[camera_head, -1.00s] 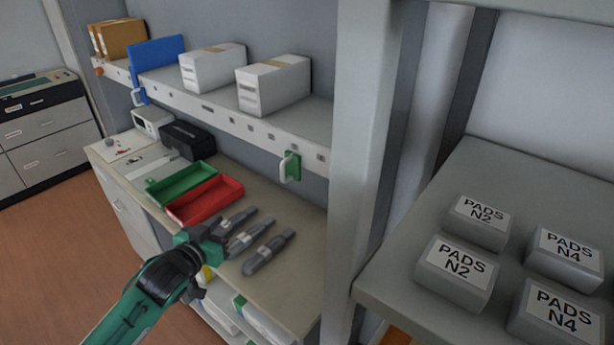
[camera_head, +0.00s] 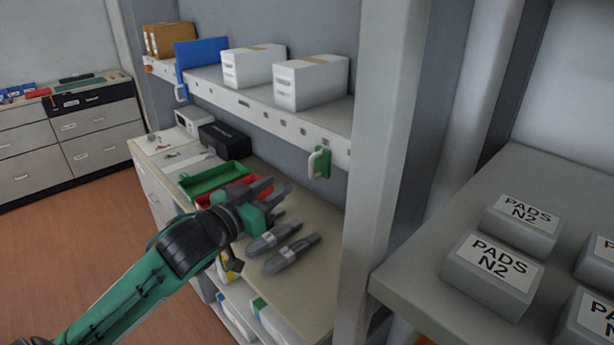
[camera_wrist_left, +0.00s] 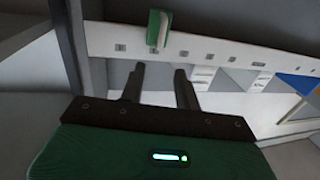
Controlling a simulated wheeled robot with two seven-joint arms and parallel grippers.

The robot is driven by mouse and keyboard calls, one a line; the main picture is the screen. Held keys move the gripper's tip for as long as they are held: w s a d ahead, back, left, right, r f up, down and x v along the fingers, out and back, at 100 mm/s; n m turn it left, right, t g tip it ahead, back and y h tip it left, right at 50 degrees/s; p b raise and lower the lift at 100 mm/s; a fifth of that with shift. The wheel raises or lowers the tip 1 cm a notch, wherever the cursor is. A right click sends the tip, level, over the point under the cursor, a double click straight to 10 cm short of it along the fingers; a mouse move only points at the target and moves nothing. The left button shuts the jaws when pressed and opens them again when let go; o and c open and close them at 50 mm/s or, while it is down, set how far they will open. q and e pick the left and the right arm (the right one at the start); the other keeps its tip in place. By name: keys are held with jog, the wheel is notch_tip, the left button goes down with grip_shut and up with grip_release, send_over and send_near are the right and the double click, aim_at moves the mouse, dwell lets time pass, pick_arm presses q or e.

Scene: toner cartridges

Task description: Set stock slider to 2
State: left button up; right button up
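A green slider (camera_head: 319,164) with a white handle sits on the white front rail (camera_head: 250,113) of the upper shelf, near its right end. The rail carries small square marks that I cannot read. The slider also shows in the left wrist view (camera_wrist_left: 157,29), on the rail beyond the fingers. My left gripper (camera_head: 276,188) is over the worktop, below and left of the slider and apart from it. Its two fingers (camera_wrist_left: 160,82) stand apart with nothing between them in the left wrist view. My right gripper is not in view.
A blue panel (camera_head: 201,53) with a handle stands at the rail's left. White boxes (camera_head: 310,82) stand on the shelf. Below are a green tray (camera_head: 215,178), a partly hidden red tray and dark cartridges (camera_head: 290,255). A post (camera_head: 385,150) and grey PADS boxes (camera_head: 490,273) are at right.

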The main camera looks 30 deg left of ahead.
aim_at(310, 162)
pick_arm(q)
jog(key=w, duration=0.3)
jog(key=w+d, duration=0.1)
jog(key=w, duration=0.3)
jog(key=w+b, duration=0.1)
jog(key=w, duration=0.3)
jog(key=shift+w+d, duration=0.25)
jog(key=shift+d, duration=0.05)
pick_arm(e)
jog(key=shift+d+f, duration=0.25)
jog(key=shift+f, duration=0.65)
pick_arm(q)
jog(key=shift+c, duration=0.4)
grip_shut()
